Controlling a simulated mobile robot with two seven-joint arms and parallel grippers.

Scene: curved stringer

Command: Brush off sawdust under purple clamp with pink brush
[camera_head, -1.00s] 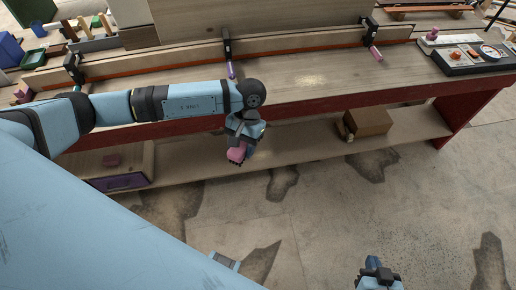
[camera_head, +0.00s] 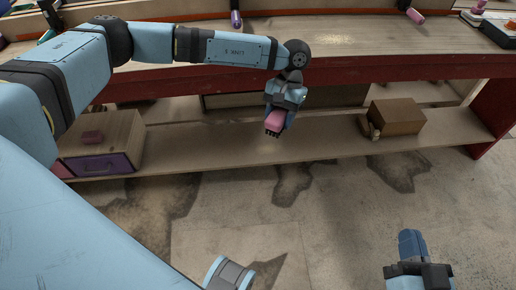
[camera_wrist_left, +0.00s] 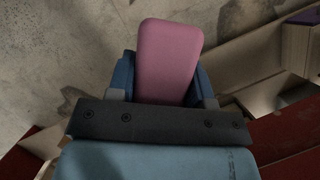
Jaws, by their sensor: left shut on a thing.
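My left gripper (camera_head: 283,108) is shut on the pink brush (camera_head: 274,122), which hangs with its dark bristles down in front of the bench's lower shelf. In the left wrist view the pink brush (camera_wrist_left: 168,60) sits between the blue fingers. The clamp with the purple handle (camera_head: 236,18) is at the top edge of the head view, on the bench top, above and left of the gripper. I cannot make out sawdust under it. My right gripper (camera_head: 412,248) is low at the right, above the floor, apart from the bench; its finger opening is unclear.
The bench's red front edge (camera_head: 350,71) lies above and behind the brush. A pink-handled clamp (camera_head: 415,16) is farther right.

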